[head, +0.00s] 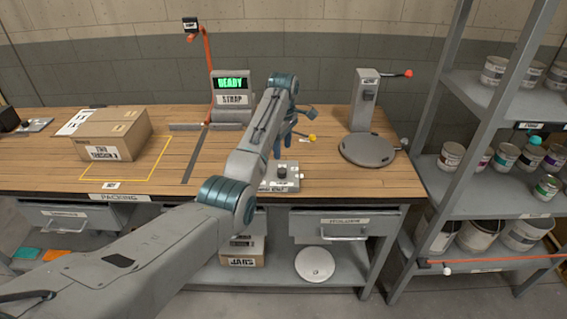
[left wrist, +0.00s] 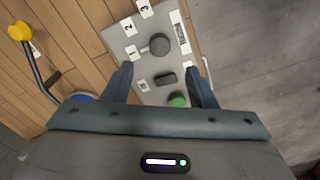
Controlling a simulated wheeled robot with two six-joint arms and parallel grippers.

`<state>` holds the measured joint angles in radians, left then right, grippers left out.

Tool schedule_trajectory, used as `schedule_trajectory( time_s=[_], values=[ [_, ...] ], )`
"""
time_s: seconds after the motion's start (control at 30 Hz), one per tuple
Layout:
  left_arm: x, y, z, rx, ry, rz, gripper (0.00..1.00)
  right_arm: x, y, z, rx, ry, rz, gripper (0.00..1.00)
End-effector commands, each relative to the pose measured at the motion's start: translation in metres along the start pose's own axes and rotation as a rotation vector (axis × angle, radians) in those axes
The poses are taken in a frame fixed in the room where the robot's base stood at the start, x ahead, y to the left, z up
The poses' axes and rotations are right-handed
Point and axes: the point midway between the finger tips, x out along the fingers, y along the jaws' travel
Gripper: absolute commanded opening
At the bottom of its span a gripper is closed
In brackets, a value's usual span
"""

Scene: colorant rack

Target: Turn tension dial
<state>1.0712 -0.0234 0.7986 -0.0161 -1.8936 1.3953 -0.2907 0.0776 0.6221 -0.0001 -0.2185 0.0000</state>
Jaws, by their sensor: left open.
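The tension dial (left wrist: 159,44) is a dark round knob on a grey control box (left wrist: 127,47). Number labels stand around it and a printed label (left wrist: 181,39) lies beside it. In the head view the box (head: 281,185) sits at the table's front edge, with the dark knob (head: 282,172) on top. My left gripper (left wrist: 160,72) is open and empty above the box. In the left wrist view its fingertips lie either side of the panel, with the dial just beyond them. In the head view my left gripper (head: 279,147) is partly hidden by its own arm. My right gripper is not in view.
A dark rectangular control (left wrist: 166,78) and a green button (left wrist: 178,100) share the panel. A yellow-knobbed lever (left wrist: 20,31) stands beside it. A round turntable (head: 368,149) is to the right, a carton (head: 115,133) to the left. The READY display (head: 231,84) is behind.

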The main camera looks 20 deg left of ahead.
Motion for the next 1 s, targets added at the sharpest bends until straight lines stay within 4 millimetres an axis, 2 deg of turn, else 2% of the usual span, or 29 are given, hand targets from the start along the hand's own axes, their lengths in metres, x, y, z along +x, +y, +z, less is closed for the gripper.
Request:
schedule_trajectory(
  time_s=[0.03,0.1,0.2,0.3,0.4,0.57,0.83,0.87,1.0],
  values=[
    [0.009,-0.002,0.000,0.000,-0.001,-0.006,0.52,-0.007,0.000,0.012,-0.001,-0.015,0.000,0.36],
    [0.022,-0.001,0.000,0.000,-0.001,-0.005,0.52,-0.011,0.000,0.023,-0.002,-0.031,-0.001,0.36],
    [0.042,-0.001,0.000,0.001,-0.001,-0.005,0.52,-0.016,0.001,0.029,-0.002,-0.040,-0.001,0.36],
    [0.059,-0.001,0.000,0.001,-0.001,-0.003,0.52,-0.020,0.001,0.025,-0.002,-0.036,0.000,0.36],
    [0.072,-0.001,0.000,0.001,0.000,-0.002,0.52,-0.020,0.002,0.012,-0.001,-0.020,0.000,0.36],
    [0.084,-0.001,0.000,0.001,0.000,-0.001,0.52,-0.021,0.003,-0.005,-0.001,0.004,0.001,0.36],
    [0.086,-0.001,0.000,0.001,0.000,-0.001,0.52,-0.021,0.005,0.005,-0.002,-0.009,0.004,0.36],
    [0.086,-0.001,0.000,0.001,0.000,-0.001,0.50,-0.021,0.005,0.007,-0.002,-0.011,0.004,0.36],
    [0.086,-0.001,0.000,0.001,0.000,0.000,0.23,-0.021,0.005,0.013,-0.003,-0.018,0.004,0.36]
  ],
)
